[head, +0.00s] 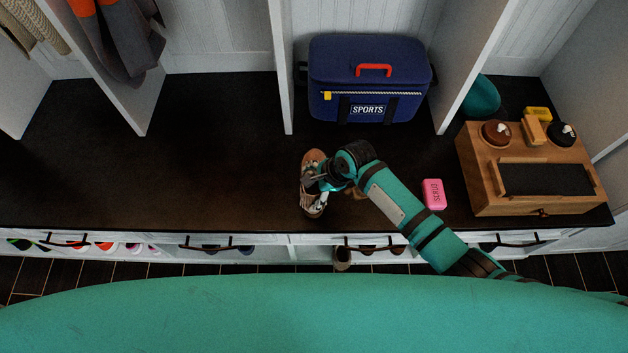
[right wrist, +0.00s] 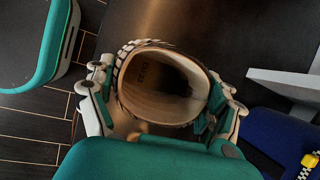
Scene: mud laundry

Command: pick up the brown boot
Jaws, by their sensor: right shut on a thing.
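The brown boot (head: 313,158) is on or just above the dark bench top, below the blue sports bag; I cannot tell whether it touches the bench. My right gripper (head: 316,184) is shut on it and hides its middle. In the right wrist view I look down into the open shaft of the boot (right wrist: 146,92), with a pale lining and a patterned rim. The fingers of my right gripper (right wrist: 162,108) press on both sides of the shaft. My left gripper is not in view.
A blue sports bag (head: 345,75) stands at the back. A pink soap box (head: 433,194) and a wooden valet box (head: 478,190) lie to the right. A teal bowl-like thing (head: 482,96) is behind. White dividers rise from the bench (head: 190,160), which is bare on the left.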

